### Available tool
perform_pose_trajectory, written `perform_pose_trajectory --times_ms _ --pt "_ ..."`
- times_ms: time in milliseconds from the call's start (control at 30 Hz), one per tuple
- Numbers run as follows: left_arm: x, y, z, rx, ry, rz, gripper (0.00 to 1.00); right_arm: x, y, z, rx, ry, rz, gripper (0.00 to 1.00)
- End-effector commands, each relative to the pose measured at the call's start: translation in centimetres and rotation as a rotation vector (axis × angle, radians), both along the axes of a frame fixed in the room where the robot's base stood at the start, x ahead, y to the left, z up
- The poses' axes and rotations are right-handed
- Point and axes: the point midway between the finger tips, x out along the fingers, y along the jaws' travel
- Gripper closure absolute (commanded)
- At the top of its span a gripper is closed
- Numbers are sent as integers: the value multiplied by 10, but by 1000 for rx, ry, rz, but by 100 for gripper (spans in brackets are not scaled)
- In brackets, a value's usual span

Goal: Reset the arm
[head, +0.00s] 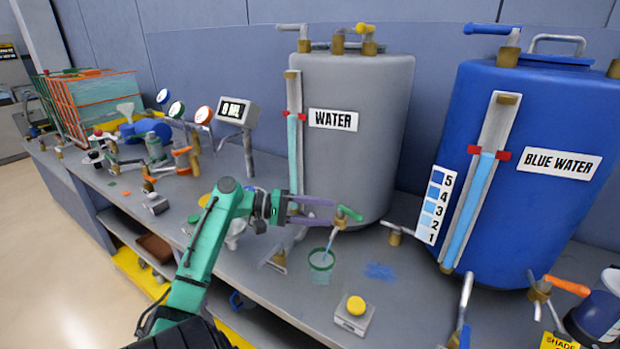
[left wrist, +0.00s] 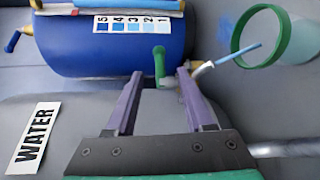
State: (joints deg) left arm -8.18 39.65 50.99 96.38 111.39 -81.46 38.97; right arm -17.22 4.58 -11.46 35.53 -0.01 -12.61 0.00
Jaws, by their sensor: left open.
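My left arm (head: 205,245) is green and reaches in from the lower left in the head view. Its gripper (head: 333,211) is open, with purple fingers level with the green tap handle (head: 349,213) at the foot of the grey WATER tank (head: 355,150). In the left wrist view the gripper (left wrist: 160,74) has the green handle (left wrist: 160,64) between its fingertips; I cannot tell if they touch it. A green-rimmed clear cup (head: 321,266) stands below the tap, with a thin light-blue streak between spout and cup. My right gripper is not in view.
A blue BLUE WATER tank (head: 540,190) stands at right. A small scale-like box with a yellow button (head: 354,312) and a blue stain (head: 380,271) are on the bench near the cup. Gauges, a display (head: 238,111) and valves crowd the left side.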

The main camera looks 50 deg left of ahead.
Motion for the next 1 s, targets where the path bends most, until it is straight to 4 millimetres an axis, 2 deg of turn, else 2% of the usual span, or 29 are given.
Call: perform_pose_trajectory --times_ms 100,200,767,867,1000 --pt "-15 13 1 0 1 2 47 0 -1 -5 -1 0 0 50" --pt "-22 18 3 -1 1 0 47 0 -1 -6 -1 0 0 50" --pt "-22 18 4 -1 1 0 47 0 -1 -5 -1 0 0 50" --pt "-22 18 14 0 0 0 47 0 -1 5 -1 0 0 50" --pt "-22 18 49 0 0 0 47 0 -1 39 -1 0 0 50"
